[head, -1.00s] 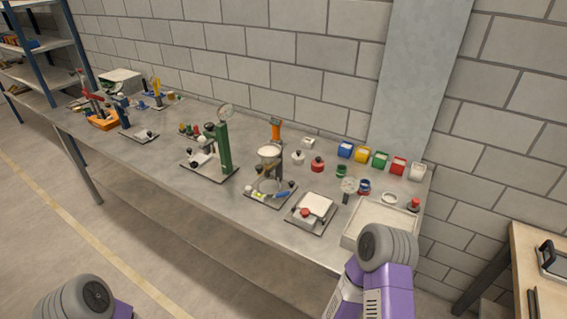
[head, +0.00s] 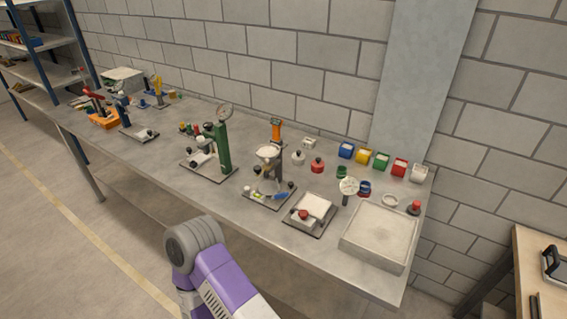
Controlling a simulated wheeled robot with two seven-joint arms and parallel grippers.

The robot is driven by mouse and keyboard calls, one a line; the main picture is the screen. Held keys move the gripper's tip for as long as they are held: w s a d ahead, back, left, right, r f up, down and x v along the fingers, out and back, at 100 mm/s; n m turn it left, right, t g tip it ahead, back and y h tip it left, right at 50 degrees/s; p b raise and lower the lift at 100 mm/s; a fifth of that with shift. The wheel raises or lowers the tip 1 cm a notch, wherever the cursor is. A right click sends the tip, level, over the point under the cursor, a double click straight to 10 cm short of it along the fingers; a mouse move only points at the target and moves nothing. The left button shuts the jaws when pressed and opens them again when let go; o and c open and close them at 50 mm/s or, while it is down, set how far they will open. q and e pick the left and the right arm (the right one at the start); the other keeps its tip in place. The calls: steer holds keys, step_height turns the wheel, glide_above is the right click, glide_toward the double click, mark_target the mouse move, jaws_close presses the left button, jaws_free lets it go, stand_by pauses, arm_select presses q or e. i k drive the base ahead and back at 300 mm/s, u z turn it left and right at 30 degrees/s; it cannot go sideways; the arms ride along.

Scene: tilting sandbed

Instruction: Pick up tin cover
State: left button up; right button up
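No single object is plainly the tin cover at this size. Small round items stand at the right of the workbench (head: 225,190): a red one with a dark knob (head: 317,166), a white one with a dark knob (head: 298,158), a green tin (head: 342,172), a blue tin (head: 364,188) and a flat pale ring (head: 390,201). A red-knobbed piece (head: 414,208) stands right of the ring. One of my purple arms with a grey joint shows at the bottom, left of centre, in front of the bench. Neither of my grippers is in view.
A shallow sand-coloured tray (head: 347,240) lies at the bench's right front. A plate with a white block (head: 303,228), a funnel stand (head: 267,152) and a green press (head: 223,145) stand left of it. Coloured bins (head: 363,157) line the back.

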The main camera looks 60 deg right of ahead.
mark_target(317, 165)
steer(key=i, duration=1.85)
steer(key=z, duration=2.7)
